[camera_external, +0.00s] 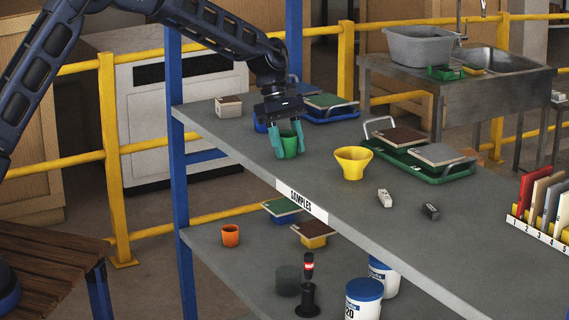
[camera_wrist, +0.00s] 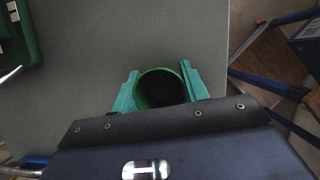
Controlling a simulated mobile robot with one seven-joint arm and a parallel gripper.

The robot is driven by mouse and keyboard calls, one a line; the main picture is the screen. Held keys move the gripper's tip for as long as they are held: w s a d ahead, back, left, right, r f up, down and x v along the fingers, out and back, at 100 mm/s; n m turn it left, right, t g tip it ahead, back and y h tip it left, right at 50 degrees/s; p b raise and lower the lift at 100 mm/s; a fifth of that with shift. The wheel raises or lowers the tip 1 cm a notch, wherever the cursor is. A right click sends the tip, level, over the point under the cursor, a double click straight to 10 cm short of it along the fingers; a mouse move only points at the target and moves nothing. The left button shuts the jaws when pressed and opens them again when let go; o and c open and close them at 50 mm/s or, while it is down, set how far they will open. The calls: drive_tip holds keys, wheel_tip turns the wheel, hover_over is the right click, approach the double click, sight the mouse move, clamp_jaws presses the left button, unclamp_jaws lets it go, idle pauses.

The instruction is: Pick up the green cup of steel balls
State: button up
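The green cup (camera_external: 289,148) stands upright at the left part of the upper grey shelf in the external view. My gripper (camera_external: 289,152) points down over it, with one teal finger on each side of the cup. In the wrist view the round mouth of the green cup (camera_wrist: 161,89) lies between the two fingers of my gripper (camera_wrist: 160,84), with no clear gap on either side. I cannot tell whether the fingers press on it. The inside of the cup is dark, so the steel balls cannot be made out. I see no clear lift off the shelf.
A yellow cup (camera_external: 353,163) stands to the right. A green tray (camera_external: 440,174) with tiles and a blue tray (camera_external: 330,116) lie behind. A small tiled block (camera_external: 229,107) is at the left. A blue post (camera_external: 178,140) rises at the shelf's left end.

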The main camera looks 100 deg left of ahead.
drive_tip(key=shift+c, duration=0.8)
drive_tip(key=shift+r, duration=0.1)
